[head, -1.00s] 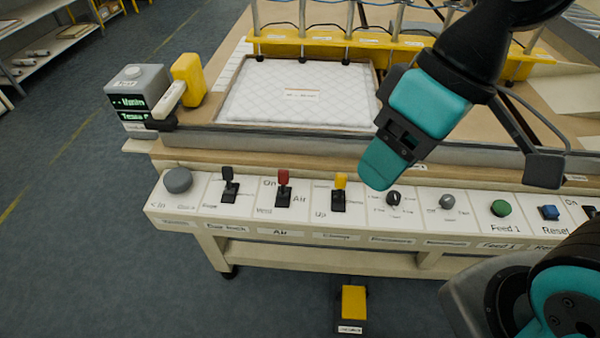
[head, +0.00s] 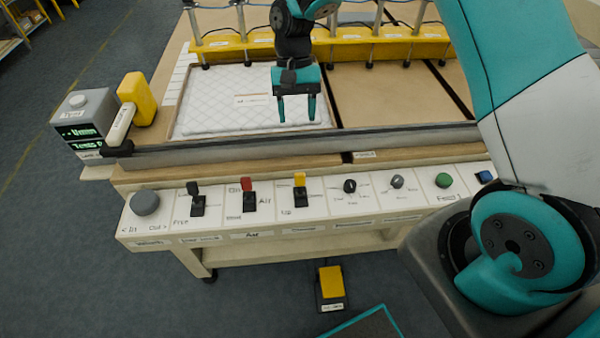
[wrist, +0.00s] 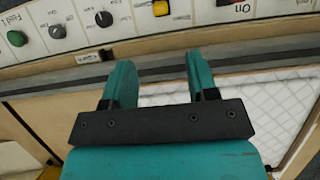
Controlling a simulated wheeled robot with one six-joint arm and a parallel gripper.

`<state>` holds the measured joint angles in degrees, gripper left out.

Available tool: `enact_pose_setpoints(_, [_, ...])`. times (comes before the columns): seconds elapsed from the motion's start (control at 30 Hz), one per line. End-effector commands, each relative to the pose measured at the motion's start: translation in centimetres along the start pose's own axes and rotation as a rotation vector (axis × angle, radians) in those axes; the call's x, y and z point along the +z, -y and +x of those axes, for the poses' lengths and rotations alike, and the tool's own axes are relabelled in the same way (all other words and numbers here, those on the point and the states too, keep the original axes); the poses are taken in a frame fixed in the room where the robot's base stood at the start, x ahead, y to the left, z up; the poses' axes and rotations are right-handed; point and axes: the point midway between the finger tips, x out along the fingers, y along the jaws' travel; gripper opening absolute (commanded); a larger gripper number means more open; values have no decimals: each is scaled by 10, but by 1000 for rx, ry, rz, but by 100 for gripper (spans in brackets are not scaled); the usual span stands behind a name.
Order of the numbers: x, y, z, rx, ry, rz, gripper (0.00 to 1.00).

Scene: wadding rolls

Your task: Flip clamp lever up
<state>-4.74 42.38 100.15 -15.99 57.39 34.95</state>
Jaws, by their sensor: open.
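The yellow-tipped lever (head: 299,182) stands on the white control panel, with "Up" printed at its lower left; the plate below it is too blurred to read surely. Its knob appears toward the far side of its black base. The yellow tip also shows at the top of the wrist view (wrist: 160,8). My gripper (head: 298,118) is open and empty, fingers pointing down, above the quilted white pad and behind the panel, apart from the lever. In the wrist view my two teal fingers (wrist: 159,75) are spread wide with nothing between them.
A red lever (head: 248,185) and a black lever (head: 196,190) stand left of the yellow one, knobs (head: 349,186) to its right. A grey rail (head: 240,153) runs between pad (head: 205,105) and panel. A yellow bar (head: 240,50) with posts crosses behind. A yellow pedal (head: 331,285) is on the floor.

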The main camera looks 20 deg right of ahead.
Motion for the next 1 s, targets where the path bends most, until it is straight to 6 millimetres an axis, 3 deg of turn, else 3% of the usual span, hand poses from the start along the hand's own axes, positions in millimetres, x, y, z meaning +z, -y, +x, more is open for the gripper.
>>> enact_pose_setpoints(0.6, [2,-1,132,3,3,-3,53])
enact_pose_setpoints(0.8, [1,0,153,1,0,-3,53])
enact_pose_setpoints(1.0, [1,0,158,0,-1,-4,53])
